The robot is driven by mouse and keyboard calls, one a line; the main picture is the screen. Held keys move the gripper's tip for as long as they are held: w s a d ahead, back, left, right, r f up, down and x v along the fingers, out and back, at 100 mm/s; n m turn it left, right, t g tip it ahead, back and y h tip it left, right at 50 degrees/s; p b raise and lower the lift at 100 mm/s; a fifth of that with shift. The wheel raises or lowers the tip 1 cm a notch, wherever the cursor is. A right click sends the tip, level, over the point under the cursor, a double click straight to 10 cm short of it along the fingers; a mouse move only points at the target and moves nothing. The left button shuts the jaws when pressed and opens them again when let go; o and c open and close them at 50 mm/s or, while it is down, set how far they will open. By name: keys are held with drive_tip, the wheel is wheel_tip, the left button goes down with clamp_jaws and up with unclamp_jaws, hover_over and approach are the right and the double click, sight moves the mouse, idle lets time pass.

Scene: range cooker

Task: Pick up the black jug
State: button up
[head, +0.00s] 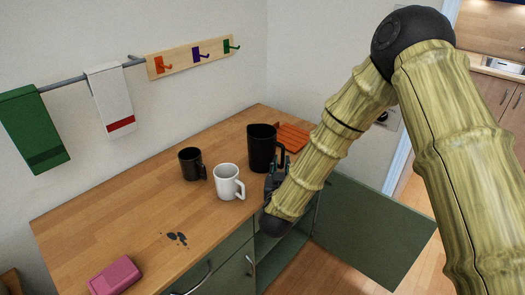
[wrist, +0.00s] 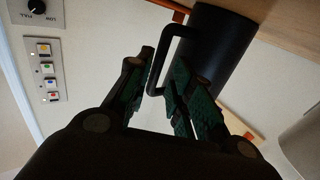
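The black jug (head: 261,150) stands upright near the back right of the wooden counter, its handle facing right toward my arm. In the wrist view the jug (wrist: 225,48) shows at the top, with its handle reaching down between my fingertips. My gripper (head: 277,172) is at the counter's front edge, close to the jug's handle. In the wrist view my gripper (wrist: 160,72) is open, with a finger on either side of the handle and a gap between them. Whether a finger touches the handle I cannot tell.
A white mug (head: 227,182) and a smaller black mug (head: 190,164) stand left of the jug. An orange slatted thing (head: 293,136) lies behind it. A green cabinet door (head: 375,228) hangs open below. A pink block (head: 115,275) and dark stain (head: 176,238) are at front left.

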sight(283, 158)
drive_tip(key=w, duration=0.1)
drive_tip(key=w+p, duration=0.1)
drive_tip(key=w, duration=0.1)
drive_tip(key=shift+w+d+r, duration=0.2)
drive_tip(key=shift+w+d, duration=0.05)
drive_tip(key=shift+w, duration=0.05)
drive_tip(key=shift+w+p, duration=0.35)
drive_tip(key=shift+w, duration=0.3)
clamp_jaws()
